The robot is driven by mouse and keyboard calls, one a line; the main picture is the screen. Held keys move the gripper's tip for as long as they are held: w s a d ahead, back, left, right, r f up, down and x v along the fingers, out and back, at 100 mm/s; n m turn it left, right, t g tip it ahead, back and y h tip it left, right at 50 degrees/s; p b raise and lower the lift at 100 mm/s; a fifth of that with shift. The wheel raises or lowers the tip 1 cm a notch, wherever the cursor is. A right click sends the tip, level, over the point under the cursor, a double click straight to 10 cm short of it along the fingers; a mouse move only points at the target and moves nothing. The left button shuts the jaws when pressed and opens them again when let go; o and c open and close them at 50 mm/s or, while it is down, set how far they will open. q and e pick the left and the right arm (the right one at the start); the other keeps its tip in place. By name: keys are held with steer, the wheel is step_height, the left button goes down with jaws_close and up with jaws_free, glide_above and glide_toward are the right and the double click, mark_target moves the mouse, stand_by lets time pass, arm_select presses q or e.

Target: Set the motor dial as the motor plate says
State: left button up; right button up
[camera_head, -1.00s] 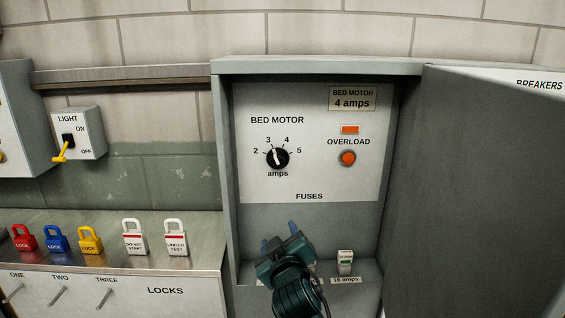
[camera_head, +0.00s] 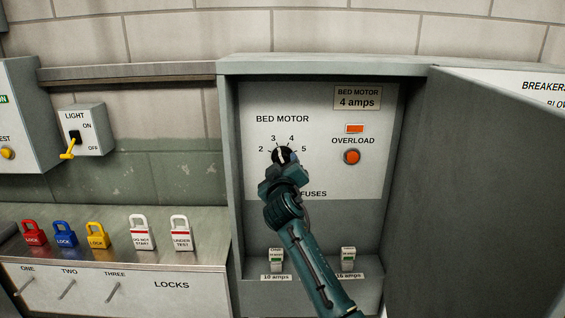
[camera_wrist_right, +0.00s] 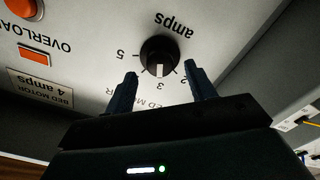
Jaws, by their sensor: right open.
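The motor dial (camera_head: 281,156) is a black round knob with a white line on the fuse panel, under "BED MOTOR". Its scale runs from 2 to 5 amps. In the wrist view the dial (camera_wrist_right: 159,57) shows upside down, its white line pointing at about 3. The motor plate (camera_head: 357,98) at the panel's top right reads "BED MOTOR 4 amps"; it also shows in the wrist view (camera_wrist_right: 43,90). My right gripper (camera_head: 279,172) is at the dial and hides its lower part. Its open fingers (camera_wrist_right: 160,82) are spread to either side of the dial, with nothing held between them.
An orange overload button (camera_head: 352,157) and lamp (camera_head: 355,128) are right of the dial. Two fuses (camera_head: 276,259) (camera_head: 348,258) stand on the cabinet's lower ledge. The open cabinet door (camera_head: 480,190) blocks the right side. Several padlocks (camera_head: 97,236) stand on the shelf at left.

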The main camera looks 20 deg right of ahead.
arm_select(q)
steer(key=shift+s, duration=0.1)
arm_select(e)
steer(key=shift+x, duration=1.05)
steer(key=c, duration=1)
steer(key=shift+o, duration=0.2)
arm_select(q)
steer(key=shift+f, duration=0.15)
arm_select(e)
steer(key=shift+f, duration=0.1)
